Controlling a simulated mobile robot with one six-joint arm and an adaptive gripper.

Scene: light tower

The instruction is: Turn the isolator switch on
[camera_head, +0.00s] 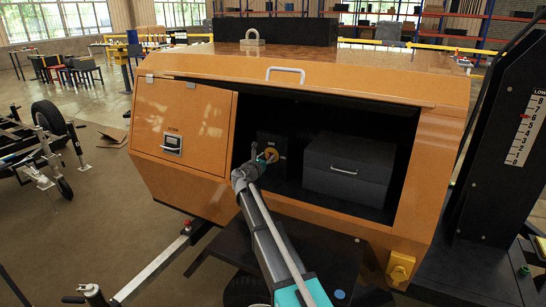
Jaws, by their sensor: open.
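The orange light tower cabinet (205,110) stands in front of me with its compartment open. Inside, at the left, a dark box (274,141) carries a small yellow-orange round part (270,154) that looks like the isolator switch. My gripper (262,158) is at the compartment opening, right in front of this part and overlapping it in the picture. The gripper is open. I cannot tell whether its fingers touch the switch. The switch's handle position is too small and partly hidden to read.
A larger dark case (348,170) stands in the compartment to the right of the switch. A closed side door (183,122) is at the left. The raised lid edge (300,92) hangs over the opening. A black mast (505,140) with a scale rises at the right.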

